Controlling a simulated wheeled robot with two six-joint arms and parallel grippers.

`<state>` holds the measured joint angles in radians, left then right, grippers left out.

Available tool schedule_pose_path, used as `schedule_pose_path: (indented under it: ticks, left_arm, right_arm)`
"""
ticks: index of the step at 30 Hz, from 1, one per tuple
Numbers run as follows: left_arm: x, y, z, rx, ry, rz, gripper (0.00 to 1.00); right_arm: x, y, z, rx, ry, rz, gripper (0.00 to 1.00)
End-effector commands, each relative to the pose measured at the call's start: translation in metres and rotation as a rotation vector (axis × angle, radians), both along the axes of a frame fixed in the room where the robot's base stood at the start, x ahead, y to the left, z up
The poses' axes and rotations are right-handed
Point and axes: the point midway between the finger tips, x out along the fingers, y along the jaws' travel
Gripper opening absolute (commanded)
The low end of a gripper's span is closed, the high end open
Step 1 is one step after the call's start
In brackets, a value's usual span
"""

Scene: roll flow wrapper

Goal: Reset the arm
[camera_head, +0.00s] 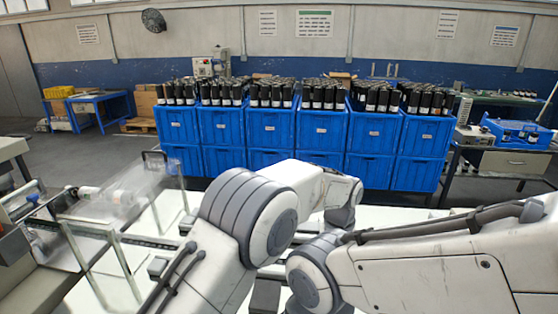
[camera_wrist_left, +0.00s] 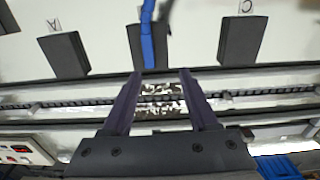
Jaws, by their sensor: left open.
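My left gripper (camera_wrist_left: 160,73) shows in the left wrist view with its two dark fingers apart. Nothing is visible held between them. In the head view my white arm links cover the lower middle and right. Neither gripper can be made out there, and the right gripper is out of view.
Dark blocks stand on a white surface, one beside letter A (camera_wrist_left: 65,55) and one beside C (camera_wrist_left: 241,40). A blue strip (camera_wrist_left: 148,35) overlaps the middle block. Stacked blue crates (camera_head: 270,128) full of black-topped items stand behind. A clear cover (camera_head: 135,190) is at left.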

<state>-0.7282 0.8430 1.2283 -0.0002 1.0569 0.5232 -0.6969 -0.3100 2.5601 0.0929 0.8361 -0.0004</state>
Motion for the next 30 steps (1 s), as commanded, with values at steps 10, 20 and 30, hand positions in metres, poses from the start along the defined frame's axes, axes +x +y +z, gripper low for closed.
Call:
schedule_pose_path:
  ticks: [10, 20, 30]
  left_arm:
    - [0.002, 0.201, 0.034, -0.041, -0.097, 0.109, 0.60]
    - [-0.065, 0.310, 0.035, -0.036, -0.171, 0.166, 0.60]
    - [-0.119, 0.355, 0.029, -0.020, -0.212, 0.201, 0.60]
  right_arm:
    - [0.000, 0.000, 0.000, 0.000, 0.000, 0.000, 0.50]
    - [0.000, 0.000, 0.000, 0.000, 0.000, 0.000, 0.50]
    - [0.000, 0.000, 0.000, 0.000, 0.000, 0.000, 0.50]
